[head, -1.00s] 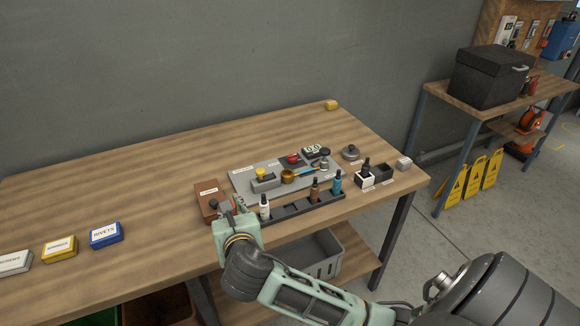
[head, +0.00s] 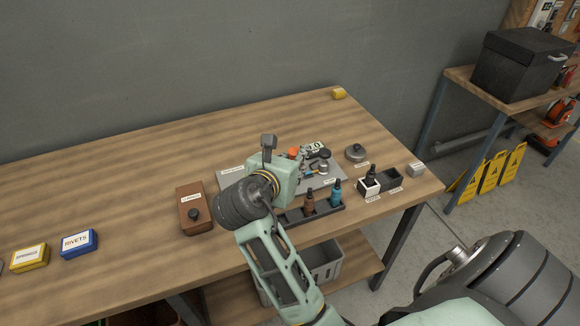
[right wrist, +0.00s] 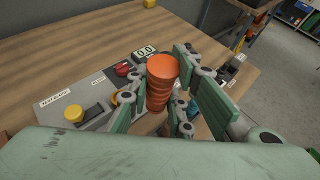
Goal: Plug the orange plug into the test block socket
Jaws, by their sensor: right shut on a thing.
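My right gripper (right wrist: 158,92) is shut on the orange plug (right wrist: 163,72), a ribbed round body standing between the green fingers. In the head view the gripper (head: 306,158) is over the grey test block panel (head: 230,181), and a bit of the orange plug (head: 293,152) shows. In the right wrist view the panel (right wrist: 88,98) carries a yellow button (right wrist: 74,114), a red knob (right wrist: 123,69) and a small display (right wrist: 144,52). The socket is not clearly visible; my gripper and wrist cover part of the panel. My left gripper is not in view.
A brown box (head: 194,220) with a black knob stands left of the panel. A dark rack (head: 326,215) with bottles stands in front. A round metal lidded piece (head: 356,152) and black and white bins (head: 388,178) are to the right.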

